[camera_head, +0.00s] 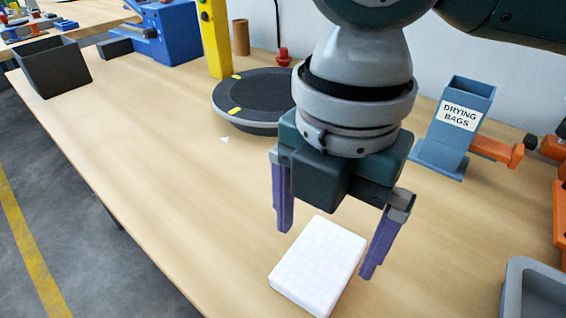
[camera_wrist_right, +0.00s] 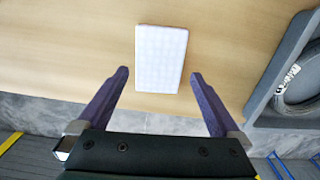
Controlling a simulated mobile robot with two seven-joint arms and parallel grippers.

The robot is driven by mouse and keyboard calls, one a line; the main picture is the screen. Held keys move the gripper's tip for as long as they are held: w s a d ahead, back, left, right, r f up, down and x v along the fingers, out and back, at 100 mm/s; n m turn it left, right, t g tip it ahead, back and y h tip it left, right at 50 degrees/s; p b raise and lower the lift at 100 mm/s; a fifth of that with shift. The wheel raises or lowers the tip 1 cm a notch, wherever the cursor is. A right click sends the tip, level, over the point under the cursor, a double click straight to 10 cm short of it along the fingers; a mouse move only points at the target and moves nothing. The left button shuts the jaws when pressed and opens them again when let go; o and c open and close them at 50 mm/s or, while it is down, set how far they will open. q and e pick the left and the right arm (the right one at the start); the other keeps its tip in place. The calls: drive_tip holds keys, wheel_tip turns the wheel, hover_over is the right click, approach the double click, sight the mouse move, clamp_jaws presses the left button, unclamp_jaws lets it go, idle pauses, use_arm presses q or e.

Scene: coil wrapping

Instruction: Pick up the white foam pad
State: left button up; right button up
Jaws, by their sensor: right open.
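The white foam pad (camera_head: 318,267) lies flat on the wooden table, near its front edge in the head view. It also shows in the right wrist view (camera_wrist_right: 161,58), beyond the fingertips and roughly centred between them. My right gripper (camera_head: 325,250) is open, with its two purple fingers pointing down above the pad, one towards each side. The fingers look apart from the pad, and nothing is between them. In the right wrist view the open right gripper (camera_wrist_right: 160,74) frames the pad's near end. My left gripper is not in view.
A dark round turntable (camera_head: 255,98) stands behind the gripper. A grey tray (camera_head: 535,288) is at the front right. A black bin (camera_head: 52,68) stands far left. The table's left middle is clear.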

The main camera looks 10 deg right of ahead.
sight(321, 257)
wheel_tip(321, 257, down, 4)
drive_tip(key=shift+w+d+r+b, duration=0.1)
drive_tip(key=shift+w+b, duration=0.05)
drive_tip(key=shift+b, duration=0.15)
drive_tip(key=c, duration=1.1)
